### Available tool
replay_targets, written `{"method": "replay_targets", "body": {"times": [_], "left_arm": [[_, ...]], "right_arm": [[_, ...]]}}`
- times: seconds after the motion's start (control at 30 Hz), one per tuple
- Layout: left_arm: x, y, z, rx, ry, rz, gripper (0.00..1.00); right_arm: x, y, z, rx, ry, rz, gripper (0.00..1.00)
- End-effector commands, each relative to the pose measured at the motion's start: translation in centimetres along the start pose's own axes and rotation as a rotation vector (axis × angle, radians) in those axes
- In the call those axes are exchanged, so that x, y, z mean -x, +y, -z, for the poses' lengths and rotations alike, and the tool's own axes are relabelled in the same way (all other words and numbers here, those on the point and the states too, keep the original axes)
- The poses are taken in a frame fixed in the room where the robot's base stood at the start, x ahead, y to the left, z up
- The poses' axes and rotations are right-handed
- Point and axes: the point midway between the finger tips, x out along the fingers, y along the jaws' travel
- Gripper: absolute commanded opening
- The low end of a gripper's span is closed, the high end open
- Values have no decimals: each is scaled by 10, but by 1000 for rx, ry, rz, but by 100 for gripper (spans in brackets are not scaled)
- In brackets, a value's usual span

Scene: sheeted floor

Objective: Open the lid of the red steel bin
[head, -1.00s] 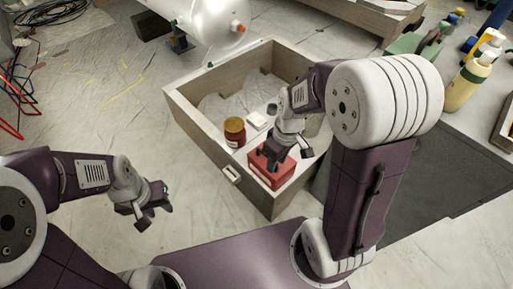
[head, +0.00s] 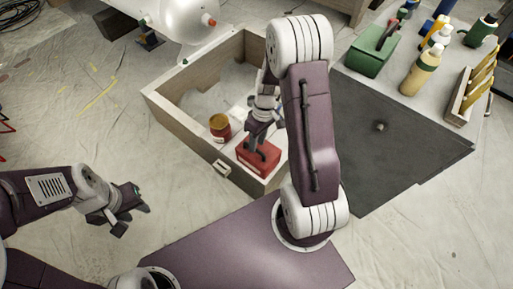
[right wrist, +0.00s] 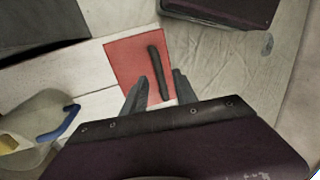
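The red steel bin (head: 262,158) sits at the near corner inside a wooden crate (head: 205,148). Its flat red lid (right wrist: 130,62) looks closed in the right wrist view and bears a long dark handle (right wrist: 157,68). My right gripper (head: 257,146) is over the bin, pointing down. In the right wrist view my right gripper (right wrist: 160,76) is open, with its fingers on either side of the handle's line. I cannot tell whether they touch the handle. My left gripper (head: 134,220) is open and empty over the floor, left of the crate.
A dark red jar with a yellowish lid (head: 220,127) stands in the crate left of the bin. A grey surface at right holds a green toolbox (head: 371,52), a yellow bottle (head: 420,72) and a wooden rack (head: 462,98). A white tank (head: 185,18) stands behind.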

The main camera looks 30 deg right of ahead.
Motion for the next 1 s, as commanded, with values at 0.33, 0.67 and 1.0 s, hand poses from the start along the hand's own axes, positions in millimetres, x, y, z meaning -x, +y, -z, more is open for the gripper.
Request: {"method": "replay_targets", "body": {"times": [0.33,0.67,1.0], "left_arm": [[-9,0,-1,0,0,0,36],[-9,0,-1,0,0,0,36],[-9,0,-1,0,0,0,36]], "right_arm": [[-15,0,0,0,0,0,34],[-15,0,0,0,0,0,0],[-14,0,0,0,0,0,0]]}}
